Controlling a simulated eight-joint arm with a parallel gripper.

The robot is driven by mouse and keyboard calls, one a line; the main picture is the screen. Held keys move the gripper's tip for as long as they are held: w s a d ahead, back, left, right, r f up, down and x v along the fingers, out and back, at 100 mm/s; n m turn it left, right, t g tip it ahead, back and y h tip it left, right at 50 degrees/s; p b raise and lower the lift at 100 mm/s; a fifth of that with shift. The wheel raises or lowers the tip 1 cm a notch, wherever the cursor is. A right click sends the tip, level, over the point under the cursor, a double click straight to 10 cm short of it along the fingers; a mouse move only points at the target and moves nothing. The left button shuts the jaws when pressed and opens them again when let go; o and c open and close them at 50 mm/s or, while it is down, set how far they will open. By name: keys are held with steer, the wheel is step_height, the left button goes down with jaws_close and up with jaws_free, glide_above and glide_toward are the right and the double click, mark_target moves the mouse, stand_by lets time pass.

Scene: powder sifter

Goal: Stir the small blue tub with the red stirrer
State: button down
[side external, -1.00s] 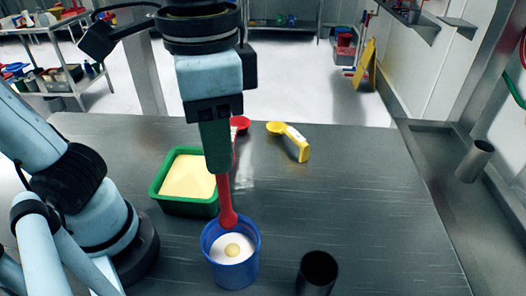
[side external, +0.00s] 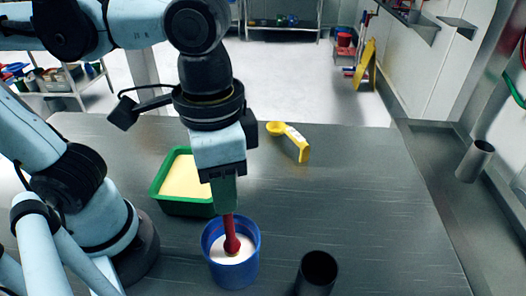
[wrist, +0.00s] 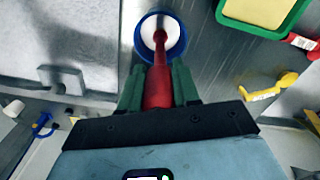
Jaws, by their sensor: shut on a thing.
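The small blue tub (side external: 246,268) stands on the metal table near its front and holds white powder; it also shows in the wrist view (wrist: 181,43). My gripper (side external: 224,200) is directly above the tub, pointing down. Its green fingers are shut on the red stirrer (side external: 231,230), which also shows in the wrist view (wrist: 158,85). The stirrer's round lower end is inside the tub, at the white powder. I cannot tell how deep it sits in the powder.
A green tub (side external: 182,208) of yellow powder stands behind and left of the blue tub. A yellow scoop (side external: 297,142) lies farther back. A dark cup (side external: 317,272) stands to the right.

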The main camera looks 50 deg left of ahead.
steer(key=shift+f, duration=2)
steer(key=shift+s+d, duration=0.15)
steer(key=shift+w+d, duration=0.2)
steer(key=shift+d, duration=0.35)
steer(key=shift+w+a, duration=0.35)
steer(key=shift+w, duration=0.15)
steer(key=shift+w+a, duration=0.1)
steer(key=shift+a, duration=0.2)
steer(key=shift+s+a, duration=0.2)
steer(key=shift+a, duration=0.3)
steer(key=shift+s, duration=0.15)
